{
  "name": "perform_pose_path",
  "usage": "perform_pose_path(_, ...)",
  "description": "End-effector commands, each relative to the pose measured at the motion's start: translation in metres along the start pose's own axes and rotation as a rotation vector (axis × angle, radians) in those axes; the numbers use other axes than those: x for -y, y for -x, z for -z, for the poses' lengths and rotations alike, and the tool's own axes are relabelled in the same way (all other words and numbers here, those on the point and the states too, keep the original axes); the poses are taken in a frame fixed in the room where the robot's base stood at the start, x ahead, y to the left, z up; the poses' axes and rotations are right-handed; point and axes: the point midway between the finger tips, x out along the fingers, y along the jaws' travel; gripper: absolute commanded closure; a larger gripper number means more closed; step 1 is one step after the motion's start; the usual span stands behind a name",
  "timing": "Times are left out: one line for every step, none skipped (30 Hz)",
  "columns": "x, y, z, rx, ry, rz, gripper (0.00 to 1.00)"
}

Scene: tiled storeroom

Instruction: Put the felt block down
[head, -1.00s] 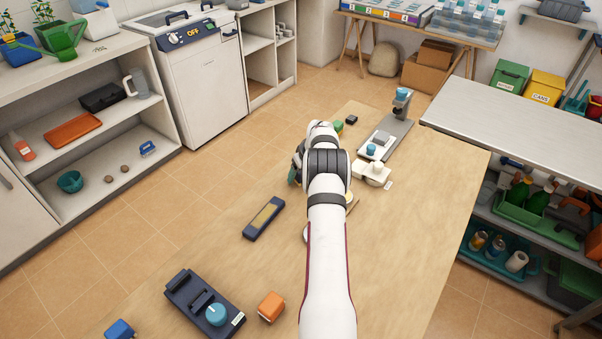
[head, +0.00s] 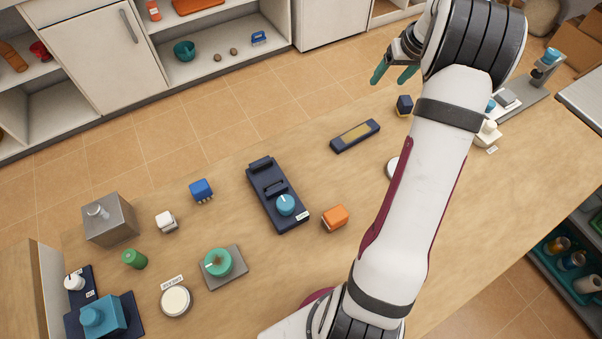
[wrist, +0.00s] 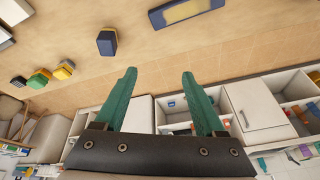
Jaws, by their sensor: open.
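My gripper (head: 393,76) is open and empty, raised at the far edge of the table; its two green fingers (wrist: 158,75) stand apart in the wrist view with nothing between them. A small dark navy block (head: 404,105) with a yellowish part stands on the table just below and right of the fingers. It also shows in the wrist view (wrist: 107,42), upper left, clear of the fingers. It may be the felt block, but no label shows. A long navy holder with a yellow strip (head: 355,135) lies nearby, also at the top of the wrist view (wrist: 187,11).
The wooden table (head: 120,180) also holds an orange block (head: 335,217), a navy stand with a blue knob (head: 275,195), a blue block (head: 201,190) and a white block (head: 166,220). Bare tabletop surrounds the long holder. Shelves (head: 215,60) stand across the tiled floor.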

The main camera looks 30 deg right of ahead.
Motion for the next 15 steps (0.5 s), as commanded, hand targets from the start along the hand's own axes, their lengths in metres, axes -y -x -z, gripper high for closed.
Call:
perform_pose_path(0.063,0.026,-0.006,0.029,0.007,0.036,0.28)
perform_pose_path(0.102,0.042,-0.018,0.058,0.000,0.059,0.28)
perform_pose_path(0.151,0.062,-0.042,0.101,-0.012,0.083,0.28)
perform_pose_path(0.184,0.078,-0.065,0.136,-0.019,0.097,0.28)
perform_pose_path(0.213,0.093,-0.091,0.171,-0.028,0.107,0.28)
perform_pose_path(0.246,0.111,-0.131,0.218,-0.040,0.113,0.28)
perform_pose_path(0.264,0.122,-0.162,0.252,-0.048,0.112,0.28)
perform_pose_path(0.277,0.132,-0.193,0.285,-0.057,0.108,0.28)
perform_pose_path(0.288,0.141,-0.233,0.323,-0.068,0.098,0.28)
perform_pose_path(0.292,0.146,-0.259,0.347,-0.074,0.088,0.28)
perform_pose_path(0.294,0.150,-0.281,0.368,-0.082,0.078,0.28)
perform_pose_path(0.294,0.153,-0.306,0.390,-0.089,0.065,0.28)
perform_pose_path(0.293,0.154,-0.320,0.402,-0.095,0.056,0.28)
perform_pose_path(0.292,0.154,-0.332,0.413,-0.100,0.049,0.28)
perform_pose_path(0.290,0.154,-0.341,0.421,-0.104,0.041,0.28)
